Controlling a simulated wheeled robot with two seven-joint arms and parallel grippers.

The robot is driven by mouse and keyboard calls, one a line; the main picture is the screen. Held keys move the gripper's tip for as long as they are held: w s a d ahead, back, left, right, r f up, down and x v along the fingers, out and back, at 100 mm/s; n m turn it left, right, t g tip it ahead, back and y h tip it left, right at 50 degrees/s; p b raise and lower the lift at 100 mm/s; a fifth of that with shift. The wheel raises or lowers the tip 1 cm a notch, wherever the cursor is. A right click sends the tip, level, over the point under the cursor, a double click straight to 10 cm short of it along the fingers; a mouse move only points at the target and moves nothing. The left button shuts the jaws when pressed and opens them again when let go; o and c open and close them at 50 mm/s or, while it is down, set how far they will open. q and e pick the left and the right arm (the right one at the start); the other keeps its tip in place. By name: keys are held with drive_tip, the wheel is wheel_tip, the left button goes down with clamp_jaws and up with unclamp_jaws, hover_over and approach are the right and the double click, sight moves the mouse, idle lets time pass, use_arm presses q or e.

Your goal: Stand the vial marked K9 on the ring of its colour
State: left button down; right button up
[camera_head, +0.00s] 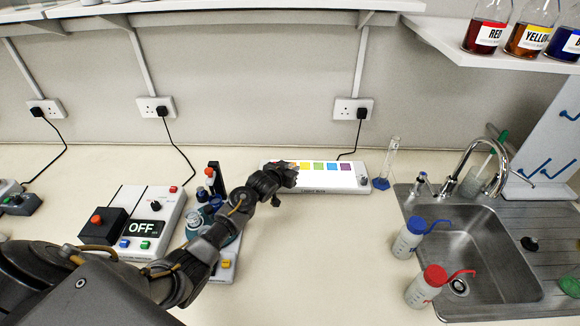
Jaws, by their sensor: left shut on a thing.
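My left arm reaches in from the lower left. My left gripper (285,176) is at the left part of the white light box (335,187), in front of its row of coloured squares. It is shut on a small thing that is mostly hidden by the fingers. I cannot make out a K9 mark or any vial clearly. No coloured rings can be told apart; yellow, green, blue and purple squares show on the light box, and its left end is partly covered by my gripper. My right gripper is not in view.
Bluish glassware (205,217) is partly behind my forearm. A glass cylinder (390,160) stands right of the light box. A blue-capped bottle (408,240) and red-capped bottle (427,285) stand by the sink (480,255).

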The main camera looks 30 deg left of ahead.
use_arm(q)
drive_tip(key=shift+f, duration=0.15)
drive_tip(key=shift+f, duration=0.1)
drive_tip(key=shift+f, duration=0.15)
drive_tip(key=c, duration=1.3)
unclamp_jaws()
drive_tip(key=shift+o, duration=0.2)
drive_tip(key=shift+r, duration=0.2)
drive_tip(key=shift+s+r, duration=0.1)
drive_tip(key=shift+s, duration=0.05)
drive_tip(key=b+v, duration=0.1)
drive_tip(key=v, duration=1)
drive_tip(key=shift+s+r+b, duration=0.2)
drive_tip(key=shift+s+b, duration=0.1)
drive_tip(key=shift+b, duration=0.05)
